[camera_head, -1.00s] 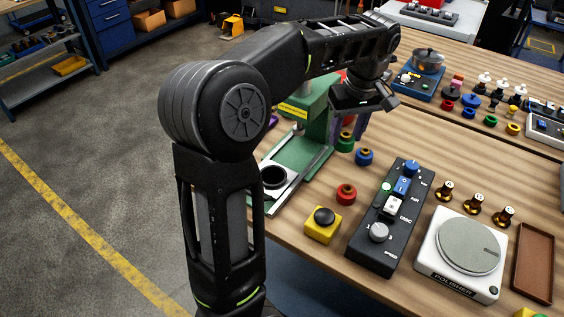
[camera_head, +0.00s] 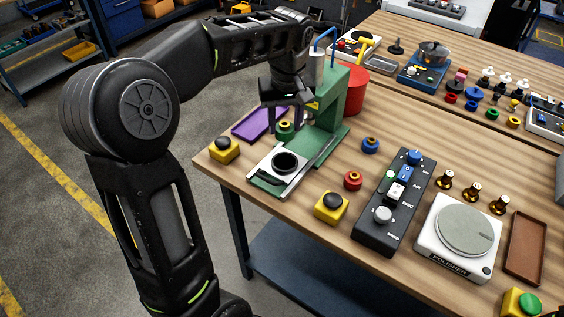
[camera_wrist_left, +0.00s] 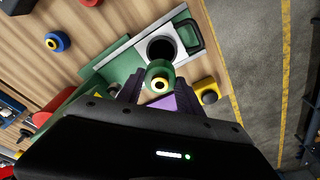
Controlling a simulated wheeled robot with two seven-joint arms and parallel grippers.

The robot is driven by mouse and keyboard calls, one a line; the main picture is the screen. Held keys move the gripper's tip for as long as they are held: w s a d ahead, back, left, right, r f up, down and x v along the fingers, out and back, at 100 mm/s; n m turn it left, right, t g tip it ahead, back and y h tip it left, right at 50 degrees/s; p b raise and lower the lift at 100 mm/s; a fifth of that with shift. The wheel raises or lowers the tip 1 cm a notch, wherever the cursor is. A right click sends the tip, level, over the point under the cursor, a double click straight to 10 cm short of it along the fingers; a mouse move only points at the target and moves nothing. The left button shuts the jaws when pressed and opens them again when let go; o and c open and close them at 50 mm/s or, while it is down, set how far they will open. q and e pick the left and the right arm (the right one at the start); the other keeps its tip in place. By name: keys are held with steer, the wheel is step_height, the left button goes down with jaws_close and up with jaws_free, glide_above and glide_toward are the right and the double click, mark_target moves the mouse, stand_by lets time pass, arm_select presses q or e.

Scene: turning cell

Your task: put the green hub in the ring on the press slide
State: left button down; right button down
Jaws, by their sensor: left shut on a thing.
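The green hub (camera_head: 285,131), with a yellow centre, is between the fingertips of my left gripper (camera_head: 283,117). In the left wrist view the hub (camera_wrist_left: 159,81) sits between the two fingers of my left gripper (camera_wrist_left: 155,88), which is shut on it. The press slide (camera_head: 266,180) carries a ring (camera_head: 285,163) with a dark opening. The ring also shows in the left wrist view (camera_wrist_left: 162,46), just beyond the hub. The hub is behind the ring in the head view, apart from it; its exact height is hard to tell. My right gripper is not in view.
The green press (camera_head: 345,105) stands right of the gripper. A purple tray (camera_head: 259,125) lies behind the slide. Yellow button boxes (camera_head: 224,151) (camera_head: 331,207) flank the slide. A red hub (camera_head: 352,180) and a blue hub (camera_head: 371,145) stand to the right, before the black control box (camera_head: 392,225).

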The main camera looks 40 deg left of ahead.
arm_select(q)
steer(key=shift+f+p, duration=0.4)
steer(key=shift+f, duration=2.65)
steer(key=shift+f, duration=0.1)
steer(key=shift+f+p, duration=0.3)
steer(key=shift+f, duration=1.5)
steer(key=shift+f, duration=0.15)
steer(key=c, duration=0.8)
jaws_free()
steer(key=shift+o, duration=0.2)
steer(key=r, duration=0.4)
steer(key=d+r, duration=0.1)
steer(key=r, duration=0.3)
steer(key=s+r+b, duration=0.1)
steer(key=r, duration=0.3)
steer(key=shift+s+d+r, duration=0.1)
steer(key=shift+d, duration=0.05)
